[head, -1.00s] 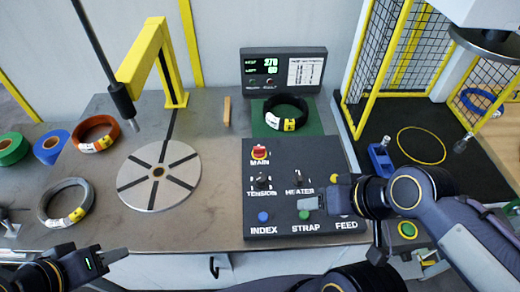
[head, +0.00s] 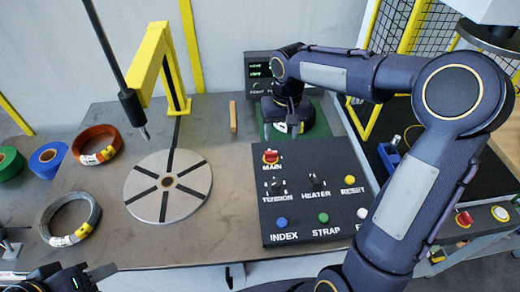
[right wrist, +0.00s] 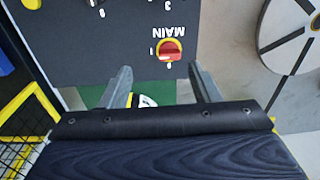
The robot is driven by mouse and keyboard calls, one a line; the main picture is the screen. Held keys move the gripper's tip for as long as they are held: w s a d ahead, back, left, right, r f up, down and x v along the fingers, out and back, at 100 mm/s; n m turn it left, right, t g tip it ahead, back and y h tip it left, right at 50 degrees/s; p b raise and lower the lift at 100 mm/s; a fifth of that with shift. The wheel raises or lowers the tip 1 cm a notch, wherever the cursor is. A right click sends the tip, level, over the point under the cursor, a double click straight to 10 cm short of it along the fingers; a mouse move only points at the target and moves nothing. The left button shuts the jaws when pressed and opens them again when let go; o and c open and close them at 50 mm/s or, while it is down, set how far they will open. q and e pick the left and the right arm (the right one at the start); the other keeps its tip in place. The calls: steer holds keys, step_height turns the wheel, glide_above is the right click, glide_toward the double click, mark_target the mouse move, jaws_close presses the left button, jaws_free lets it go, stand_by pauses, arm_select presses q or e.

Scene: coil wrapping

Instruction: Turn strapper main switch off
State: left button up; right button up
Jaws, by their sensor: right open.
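The MAIN switch, a red knob on a yellow base (head: 270,157), sits at the top left of the black control panel (head: 340,220). In the right wrist view the switch (right wrist: 170,50) shows upside down with its label, beyond and between my fingertips. My right gripper (head: 292,128) hangs over the green mat just behind the panel, apart from the switch. In the right wrist view my right gripper (right wrist: 162,78) is open with nothing between its fingers. My left gripper (head: 100,278) is at the lower left edge, partly cut off, away from the panel.
The panel also has TENSION (head: 275,188) and HEATER (head: 315,184) knobs and several buttons. A display box (head: 257,70) stands behind, partly hidden by my right arm. A slotted disc (head: 167,186) and several coils lie left. A yellow post (head: 174,80) rises behind.

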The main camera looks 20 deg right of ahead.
mark_target(271, 152)
steer(key=shift+g, duration=0.3)
steer(key=w+f, duration=0.1)
steer(key=w, duration=0.1)
steer(key=w+a+f, duration=0.1)
steer(key=f, duration=0.1)
steer(key=shift+w+f, duration=0.1)
steer(key=shift+w, duration=0.25)
step_height(271, 152, down, 8)
steer(key=shift+r+p, duration=0.2)
steer(key=shift+p, duration=0.2)
steer(key=shift+c, duration=0.2)
steer(key=c, duration=0.9)
